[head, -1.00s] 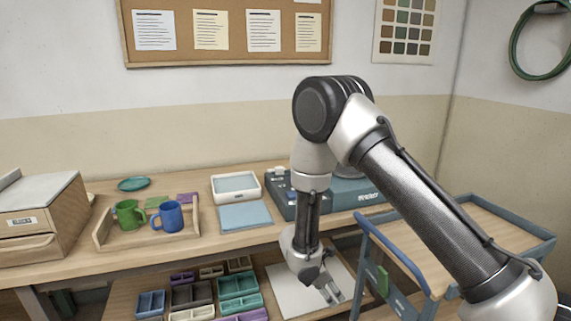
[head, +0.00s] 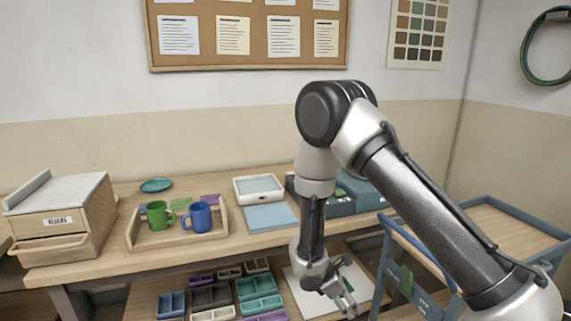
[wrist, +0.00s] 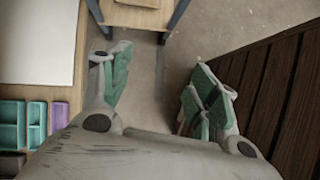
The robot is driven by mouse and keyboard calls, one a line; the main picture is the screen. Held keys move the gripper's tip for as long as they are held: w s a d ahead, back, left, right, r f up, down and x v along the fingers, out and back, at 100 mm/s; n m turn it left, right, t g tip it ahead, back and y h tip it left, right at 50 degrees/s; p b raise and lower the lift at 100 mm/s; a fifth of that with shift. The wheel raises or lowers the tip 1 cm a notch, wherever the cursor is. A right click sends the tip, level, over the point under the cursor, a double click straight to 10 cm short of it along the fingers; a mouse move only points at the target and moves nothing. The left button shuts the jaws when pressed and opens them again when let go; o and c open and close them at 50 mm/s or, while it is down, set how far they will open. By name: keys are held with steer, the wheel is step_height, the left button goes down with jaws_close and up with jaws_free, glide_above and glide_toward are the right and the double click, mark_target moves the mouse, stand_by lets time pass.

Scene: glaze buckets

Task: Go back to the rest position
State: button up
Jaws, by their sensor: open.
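My gripper (head: 347,304) hangs low in front of the workbench (head: 110,262), near the white sheet on the lower shelf in the head view. In the wrist view my gripper (wrist: 150,92) has its two green-padded fingers wide apart, with only bare floor between them. It holds nothing. My arm is bent, with its elbow high above the bench.
A wooden tray (head: 135,238) holds a green mug (head: 158,216) and a blue mug (head: 198,217). A drawer box (head: 70,222) stands at left. The lower shelf bears several small bins (head: 258,287). A blue-framed cart (head: 520,212) stands close at right.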

steer(key=s+d+r+m+t+y, duration=0.1)
steer(key=s+d+r+m, duration=0.5)
steer(key=r, duration=0.7)
steer(key=s+d+r+m+t+y, duration=0.1)
steer(key=s+d+r+m+y, duration=0.2)
steer(key=r, duration=1.1)
steer(key=s+d+r+m+t+y, duration=0.1)
steer(key=s+d+r+m+y, duration=0.2)
steer(key=s+d+r+m, duration=0.6)
steer(key=s+r+m, duration=0.1)
steer(key=s+r, duration=0.2)
steer(key=r, duration=0.2)
steer(key=shift+t, duration=0.4)
